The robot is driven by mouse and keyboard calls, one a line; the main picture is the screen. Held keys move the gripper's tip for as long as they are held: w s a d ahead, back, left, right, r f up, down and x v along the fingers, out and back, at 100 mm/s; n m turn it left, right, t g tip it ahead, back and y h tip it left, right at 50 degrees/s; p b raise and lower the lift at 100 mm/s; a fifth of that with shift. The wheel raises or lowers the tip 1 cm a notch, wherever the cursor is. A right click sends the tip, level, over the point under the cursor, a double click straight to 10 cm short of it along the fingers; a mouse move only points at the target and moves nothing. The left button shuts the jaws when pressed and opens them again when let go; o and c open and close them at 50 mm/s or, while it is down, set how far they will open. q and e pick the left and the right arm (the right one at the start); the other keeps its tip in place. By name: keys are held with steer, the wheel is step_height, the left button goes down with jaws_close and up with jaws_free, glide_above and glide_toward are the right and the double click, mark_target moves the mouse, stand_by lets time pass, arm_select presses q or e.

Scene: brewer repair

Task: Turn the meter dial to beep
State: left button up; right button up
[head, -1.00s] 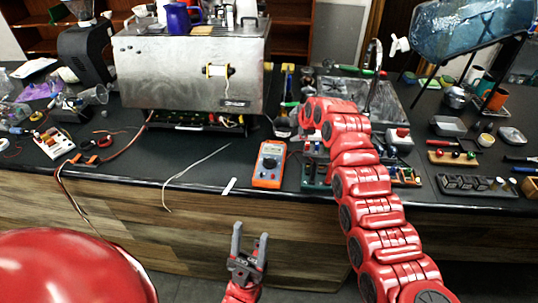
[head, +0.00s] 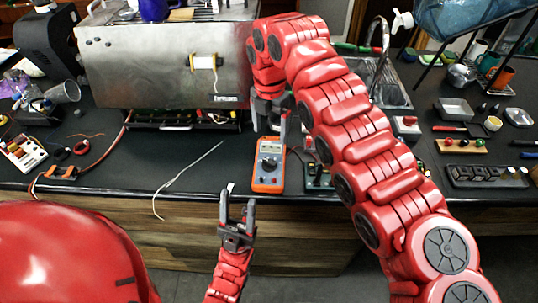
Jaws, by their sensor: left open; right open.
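The orange meter (head: 269,165) lies face up near the front edge of the counter, with a grey screen at its far end and a dark round dial (head: 268,163) on its face. My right gripper (head: 269,128) points down just beyond the meter's far end, open, with its fingers apart from the dial. My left gripper (head: 237,205) is open and empty in front of the counter edge, below and left of the meter.
A steel brewer (head: 150,65) stands at the back left. A white wire (head: 190,175) lies left of the meter. A green-based board (head: 318,175) sits close on the meter's right. Trays and tools (head: 460,146) fill the right side. Dark counter (head: 130,170) is mostly clear to the left.

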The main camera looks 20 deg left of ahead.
mark_target(269, 161)
steer(key=f+p, duration=0.2)
steer(key=f, duration=0.4)
steer(key=f+p, duration=0.1)
steer(key=f, duration=0.5)
steer(key=shift+w+a+f+p, duration=0.15)
steer(key=shift+a+p, duration=0.05)
steer(key=shift+p, duration=0.2)
jaws_close()
